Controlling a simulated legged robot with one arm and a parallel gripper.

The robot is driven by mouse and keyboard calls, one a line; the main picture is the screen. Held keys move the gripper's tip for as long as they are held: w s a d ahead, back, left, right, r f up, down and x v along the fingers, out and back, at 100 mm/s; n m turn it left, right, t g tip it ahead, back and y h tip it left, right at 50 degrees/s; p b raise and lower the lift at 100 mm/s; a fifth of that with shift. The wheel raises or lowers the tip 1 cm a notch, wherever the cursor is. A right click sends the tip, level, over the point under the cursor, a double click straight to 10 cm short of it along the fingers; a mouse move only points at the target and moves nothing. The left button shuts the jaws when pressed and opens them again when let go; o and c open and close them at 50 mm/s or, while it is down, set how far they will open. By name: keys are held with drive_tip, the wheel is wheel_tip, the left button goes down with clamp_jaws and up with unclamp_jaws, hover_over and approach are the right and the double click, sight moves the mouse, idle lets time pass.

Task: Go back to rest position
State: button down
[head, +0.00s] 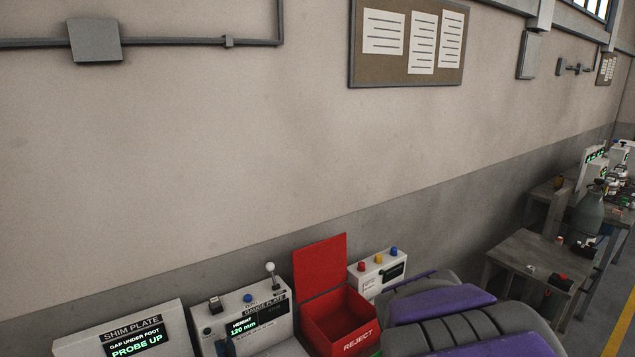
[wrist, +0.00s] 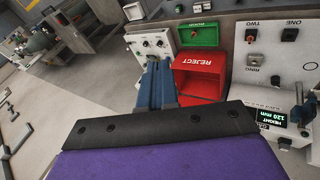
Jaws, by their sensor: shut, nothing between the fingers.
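My gripper (wrist: 156,70) shows in the wrist view as two blue-grey fingers close together, shut and empty. They stick out past a dark bar and a purple body that are mine. Behind them are a red REJECT bin (wrist: 199,80) and a white panel with small knobs (wrist: 150,45); I cannot tell how far off these are. In the head view my purple and grey arm parts fill the lower right, and the fingers cannot be made out there.
In the head view, the red bin (head: 340,325) has its lid raised. Left of it stand the gauge plate console (head: 270,322), reading 120 mm, and the shim plate console (head: 165,322), reading PROBE UP. A grey table (head: 520,262) with a gas cylinder (head: 588,217) stands at the right. The wall is behind.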

drive_tip(key=s+a+f+m+g+y, duration=0.1)
drive_tip(key=s+a+g, duration=0.1)
drive_tip(key=s, duration=0.8)
drive_tip(key=s+a+f+m+g+y, duration=0.1)
drive_tip(key=s+a+f+m+g, duration=0.1)
drive_tip(key=s, duration=0.8)
drive_tip(key=s+a+f+m+g+y+b, duration=0.1)
drive_tip(key=s+a+f+m+g, duration=0.1)
drive_tip(key=s, duration=0.8)
drive_tip(key=shift+s+a+g+y, duration=0.15)
drive_tip(key=shift+a+g+y, duration=0.25)
drive_tip(key=shift+g, duration=0.2)
drive_tip(key=shift+d, duration=0.15)
